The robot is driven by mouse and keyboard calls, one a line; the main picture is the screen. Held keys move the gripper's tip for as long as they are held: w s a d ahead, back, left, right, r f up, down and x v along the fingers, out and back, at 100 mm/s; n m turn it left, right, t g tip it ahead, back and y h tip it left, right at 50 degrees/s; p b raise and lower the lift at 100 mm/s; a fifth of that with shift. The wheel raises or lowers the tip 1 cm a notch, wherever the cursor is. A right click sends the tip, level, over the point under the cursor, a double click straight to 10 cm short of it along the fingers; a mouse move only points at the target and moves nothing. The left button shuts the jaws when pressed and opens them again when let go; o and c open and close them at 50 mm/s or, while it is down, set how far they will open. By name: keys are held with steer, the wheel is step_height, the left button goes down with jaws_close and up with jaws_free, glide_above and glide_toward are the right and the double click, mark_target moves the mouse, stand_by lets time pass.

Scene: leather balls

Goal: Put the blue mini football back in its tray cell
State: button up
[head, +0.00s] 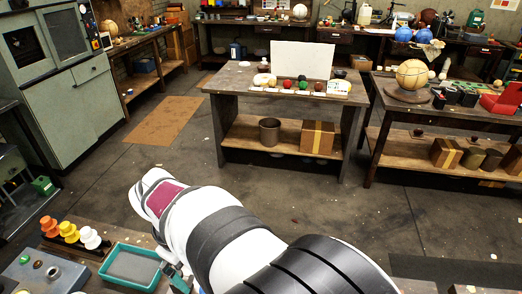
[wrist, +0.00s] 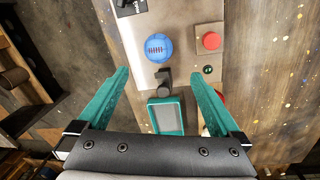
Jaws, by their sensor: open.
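In the wrist view a round blue ball (wrist: 158,48) with reddish lacing marks, which looks like the blue mini football, rests on a pale grey surface. My gripper (wrist: 159,75) is open and empty, its two teal fingers spread wide. The ball appears just beyond the fingertips, between their lines; the height gap is hard to judge. A teal-rimmed rectangular tray (wrist: 151,116) lies between the fingers, nearer the palm. I cannot make out a tray with ball cells for certain. In the head view my arm covers part of the near bench, and I cannot make out the blue ball there.
A red round knob (wrist: 210,41) on a grey box and a small dark green round item (wrist: 207,69) lie right of the ball. In the head view, orange, yellow and white spools (head: 70,231) stand behind the teal tray (head: 105,274). A farther table (head: 235,80) carries several small balls.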

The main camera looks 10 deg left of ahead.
steer(key=f, duration=0.5)
steer(key=w+f, duration=0.1)
steer(key=f, duration=0.4)
steer(key=w+f, duration=0.1)
steer(key=f, duration=0.4)
steer(key=shift+w+d+f, duration=0.1)
steer(key=shift+w+f, duration=0.05)
steer(key=shift+f, duration=0.2)
steer(key=shift+r, duration=0.1)
steer(key=c, duration=1.5)
